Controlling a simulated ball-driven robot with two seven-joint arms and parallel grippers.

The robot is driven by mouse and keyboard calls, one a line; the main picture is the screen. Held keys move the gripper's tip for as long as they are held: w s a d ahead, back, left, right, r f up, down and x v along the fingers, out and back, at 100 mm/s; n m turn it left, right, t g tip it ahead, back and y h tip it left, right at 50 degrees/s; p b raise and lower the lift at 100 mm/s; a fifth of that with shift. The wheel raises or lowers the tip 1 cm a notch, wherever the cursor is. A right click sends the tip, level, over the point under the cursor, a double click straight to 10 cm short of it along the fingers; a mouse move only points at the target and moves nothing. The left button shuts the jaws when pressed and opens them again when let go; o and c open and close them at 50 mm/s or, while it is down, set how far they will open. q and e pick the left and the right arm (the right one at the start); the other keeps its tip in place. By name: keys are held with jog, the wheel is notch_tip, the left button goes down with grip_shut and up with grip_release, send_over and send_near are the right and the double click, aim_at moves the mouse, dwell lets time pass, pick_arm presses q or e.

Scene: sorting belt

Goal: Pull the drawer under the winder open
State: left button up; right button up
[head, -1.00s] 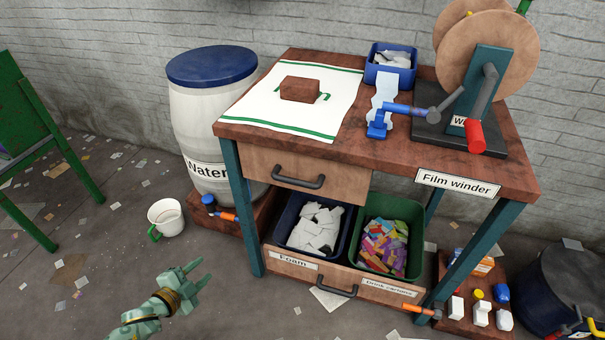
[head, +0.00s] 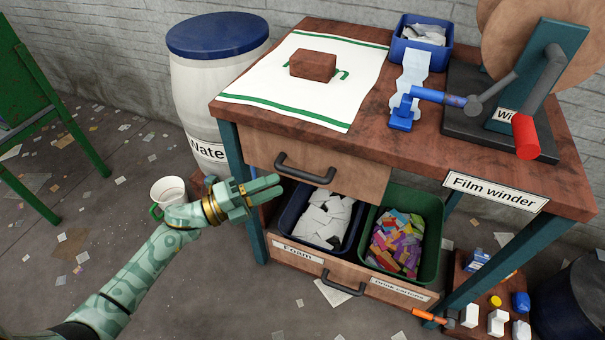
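The winder table has a wooden drawer (head: 355,182) under its top, with a dark bar handle (head: 305,170). The drawer front looks flush with the table, so it appears shut. The film winder (head: 500,110) stands on the top at the right, above the "Film winder" label (head: 495,191). My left gripper (head: 280,186) reaches in from the left, its fingers pointing right, just below and left of the handle. It looks open and empty, and no contact with the handle shows. My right gripper is out of view.
A lower board (head: 297,258) with its own dark handle (head: 343,285) carries a blue foam bin (head: 287,222) and a green carton bin (head: 432,215). A brown block (head: 313,66) lies on the cloth.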

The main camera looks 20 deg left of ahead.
aim_at(302, 172)
pick_arm(q)
jog(key=b+x, duration=0.1)
jog(key=x, duration=0.5)
jog(key=shift+w+d, duration=0.65)
jog(key=shift+d, duration=0.05)
jog(key=shift+r, duration=0.1)
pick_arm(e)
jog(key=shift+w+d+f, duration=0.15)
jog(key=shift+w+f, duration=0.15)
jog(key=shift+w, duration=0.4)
pick_arm(q)
grip_shut()
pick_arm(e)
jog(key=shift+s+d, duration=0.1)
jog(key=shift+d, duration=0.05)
